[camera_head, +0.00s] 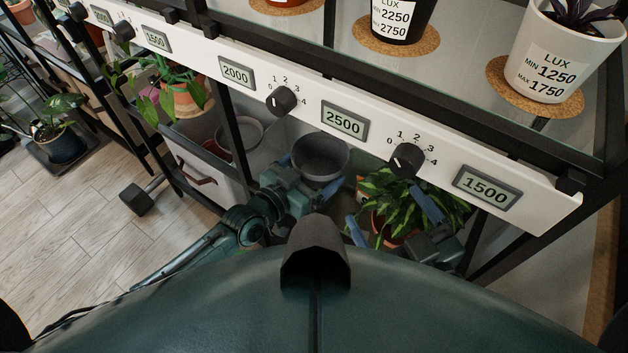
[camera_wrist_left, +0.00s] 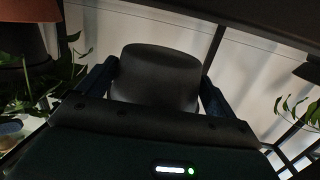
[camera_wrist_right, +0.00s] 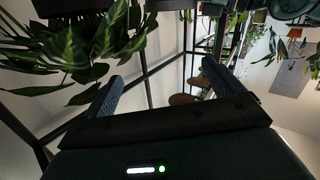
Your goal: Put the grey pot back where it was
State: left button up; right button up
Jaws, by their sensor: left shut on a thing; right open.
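The grey pot (camera_head: 320,158) is a round, empty-looking pot under the shelf's white front panel in the head view. My left gripper (camera_head: 308,175) is shut on it, with one blue finger on each side. In the left wrist view the grey pot (camera_wrist_left: 155,75) sits between the two fingers (camera_wrist_left: 155,88). What lies under the pot is hidden, so I cannot tell whether it touches a surface. My right gripper (camera_head: 392,215) is open near a leafy plant (camera_head: 385,192). In the right wrist view nothing sits between its fingers (camera_wrist_right: 160,85).
A white panel (camera_head: 320,100) with dials and displays runs above both grippers. Above it, potted plants, including a white pot (camera_head: 550,65), stand on cork mats. Left of the grey pot are a bin (camera_head: 205,175) with a handle and a terracotta-potted plant (camera_head: 185,100).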

pick_arm(q)
notch_tip(320, 180, down, 3)
jog(key=shift+r+b, duration=0.15)
jog(key=shift+b, duration=0.4)
pick_arm(e)
jog(key=shift+a+r+n+t+y, duration=0.1)
jog(key=shift+a+n+t+y, duration=0.15)
jog(key=shift+n+t+y, duration=0.2)
pick_arm(q)
jog(key=shift+f, duration=0.25)
jog(key=o, duration=0.9)
